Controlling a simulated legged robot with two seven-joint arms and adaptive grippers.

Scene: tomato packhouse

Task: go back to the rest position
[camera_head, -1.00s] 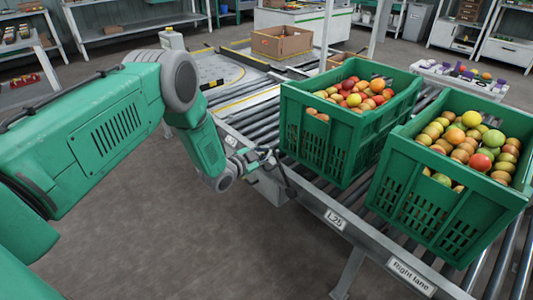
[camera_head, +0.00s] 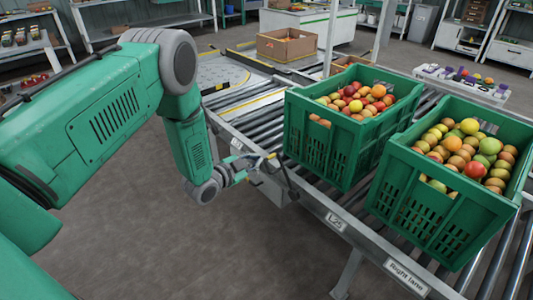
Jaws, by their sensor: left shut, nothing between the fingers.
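My left gripper (camera_head: 277,166) is shut and empty. It hangs just left of the nearer-left green crate, by the side rail of the roller conveyor (camera_head: 241,122). Its fingers are small and dark in this view. The left green crate (camera_head: 316,155) stands on the conveyor and holds red, orange and yellow tomatoes. The right green crate (camera_head: 427,217) stands beside it with green, orange and red tomatoes. My right gripper is out of view.
A rail label reads "Right lane" (camera_head: 407,277). A cardboard box (camera_head: 286,44) lies beyond the conveyor. A white tray (camera_head: 462,84) with small items is behind the crates. The floor (camera_head: 150,230) left of the conveyor is clear.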

